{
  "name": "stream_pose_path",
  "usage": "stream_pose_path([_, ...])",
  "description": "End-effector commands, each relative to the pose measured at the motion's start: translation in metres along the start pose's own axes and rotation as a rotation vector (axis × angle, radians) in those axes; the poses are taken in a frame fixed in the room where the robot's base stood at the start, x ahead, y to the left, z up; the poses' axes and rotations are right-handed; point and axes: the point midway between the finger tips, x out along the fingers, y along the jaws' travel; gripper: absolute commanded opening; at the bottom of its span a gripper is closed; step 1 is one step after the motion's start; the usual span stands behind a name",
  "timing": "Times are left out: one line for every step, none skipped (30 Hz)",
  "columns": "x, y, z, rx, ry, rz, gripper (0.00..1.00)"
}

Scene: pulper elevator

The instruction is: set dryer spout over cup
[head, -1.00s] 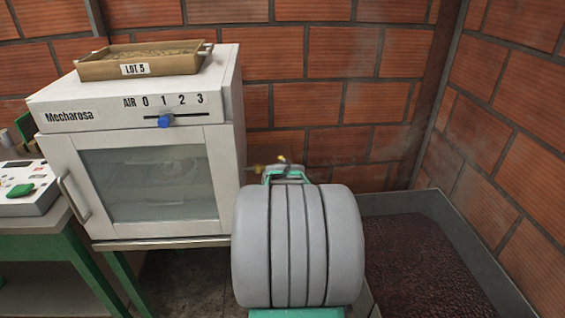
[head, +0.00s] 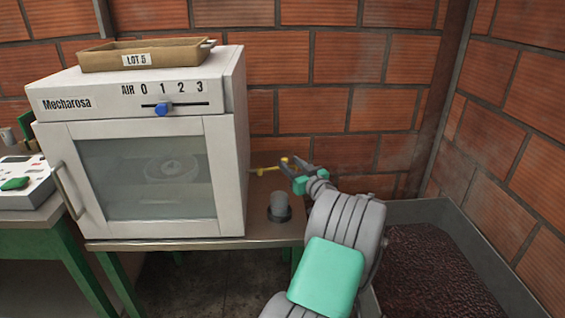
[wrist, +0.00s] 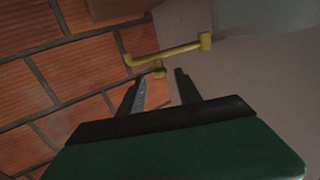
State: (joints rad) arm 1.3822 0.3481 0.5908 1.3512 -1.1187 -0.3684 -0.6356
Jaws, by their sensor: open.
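The white dryer (head: 150,165) stands on a table at the left of the head view. Its thin yellow spout (head: 262,170) sticks out from the right side, with a small knob at its outer part. A grey cup (head: 279,201) stands on a dark round base below and nearer than the spout; I cannot tell whether they line up. My gripper (head: 297,164) is by the spout's outer end. In the wrist view the spout (wrist: 175,52) crosses beyond my open gripper (wrist: 161,80). Its short stub shows between the fingertips, with no clear contact.
A wooden tray (head: 145,55) marked LOT 5 sits on the dryer, above a blue slider (head: 161,109). A grey bin (head: 440,207) of dark red material stands at the right. Brick walls (head: 335,110) close off the back and right. A panel device (head: 22,184) is at far left.

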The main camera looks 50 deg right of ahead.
Motion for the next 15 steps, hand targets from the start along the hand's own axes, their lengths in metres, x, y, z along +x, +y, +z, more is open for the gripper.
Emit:
stream_pose_path([0.011, -0.002, 0.001, 0.000, 0.000, -0.004, 0.41])
stream_pose_path([0.017, -0.002, 0.001, -0.001, 0.000, -0.003, 0.41])
stream_pose_path([0.024, -0.002, 0.001, 0.000, 0.000, -0.004, 0.41])
stream_pose_path([0.029, -0.002, 0.001, 0.001, 0.000, -0.004, 0.41])
stream_pose_path([0.033, -0.002, 0.001, 0.000, -0.001, -0.002, 0.41])
stream_pose_path([0.037, -0.002, 0.001, 0.000, -0.001, -0.002, 0.41])
stream_pose_path([0.039, -0.002, 0.000, 0.001, -0.001, -0.002, 0.41])
stream_pose_path([0.041, -0.002, 0.000, 0.001, -0.001, -0.002, 0.41])
stream_pose_path([0.042, -0.002, 0.000, 0.001, -0.001, -0.001, 0.41])
stream_pose_path([0.042, -0.001, 0.000, 0.002, -0.001, -0.001, 0.41])
stream_pose_path([0.043, -0.001, 0.000, 0.002, -0.001, -0.001, 0.41])
stream_pose_path([0.042, -0.001, 0.000, 0.002, -0.002, 0.000, 0.41])
stream_pose_path([0.042, -0.001, 0.000, 0.002, -0.002, 0.000, 0.41])
stream_pose_path([0.042, -0.001, 0.000, 0.002, -0.002, 0.000, 0.41])
stream_pose_path([0.042, -0.001, 0.000, 0.002, -0.002, 0.000, 0.41])
